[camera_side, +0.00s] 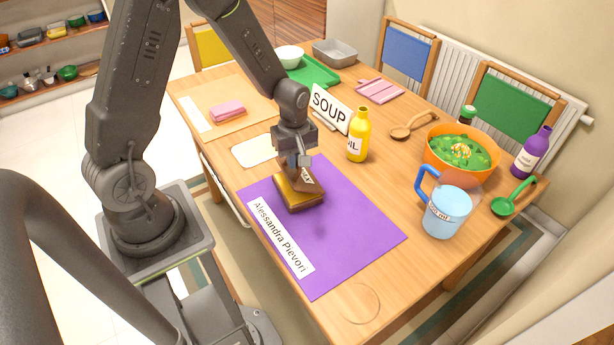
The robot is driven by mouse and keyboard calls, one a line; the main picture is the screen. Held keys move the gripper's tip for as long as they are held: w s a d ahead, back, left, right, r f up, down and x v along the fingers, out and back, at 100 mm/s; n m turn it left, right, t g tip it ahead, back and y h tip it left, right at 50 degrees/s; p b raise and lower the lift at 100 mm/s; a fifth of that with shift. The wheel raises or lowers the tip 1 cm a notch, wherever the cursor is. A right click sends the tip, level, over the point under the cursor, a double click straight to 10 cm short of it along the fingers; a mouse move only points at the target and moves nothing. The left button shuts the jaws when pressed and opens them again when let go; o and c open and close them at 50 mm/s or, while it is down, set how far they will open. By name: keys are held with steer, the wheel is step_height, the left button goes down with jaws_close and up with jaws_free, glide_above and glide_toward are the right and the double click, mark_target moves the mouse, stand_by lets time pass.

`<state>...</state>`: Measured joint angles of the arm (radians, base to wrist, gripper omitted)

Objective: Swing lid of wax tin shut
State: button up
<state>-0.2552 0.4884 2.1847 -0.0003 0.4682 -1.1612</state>
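The wax tin (297,198) sits on the purple mat (352,240), near the mat's upper left part. It has a golden-brown body, and its brown lid (311,180), with partly legible pale lettering, stands raised and tilted at the right back side. My gripper (304,161) points down just above and behind the tin, close to the lid's upper edge. I cannot tell whether it touches the lid. Its fingers are small and partly merged with the dark wrist, so their opening is unclear.
A yellow oil bottle (358,137) and a SOUP sign (329,108) stand right of my gripper. A blue measuring jug (446,211), an orange salad bowl (436,168) and a purple bottle (532,154) are farther right. The mat's lower right half is clear.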

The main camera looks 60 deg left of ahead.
mark_target(284, 173)
steer(key=shift+s+f, duration=0.1)
steer(key=shift+s, duration=0.05)
steer(key=shift+s+a+f, duration=0.15)
steer(key=shift+s+f, duration=0.65)
steer(key=shift+s+a+f, duration=0.1)
steer(key=shift+s+f, duration=0.55)
steer(key=shift+f, duration=0.3)
steer(key=o, duration=0.4)
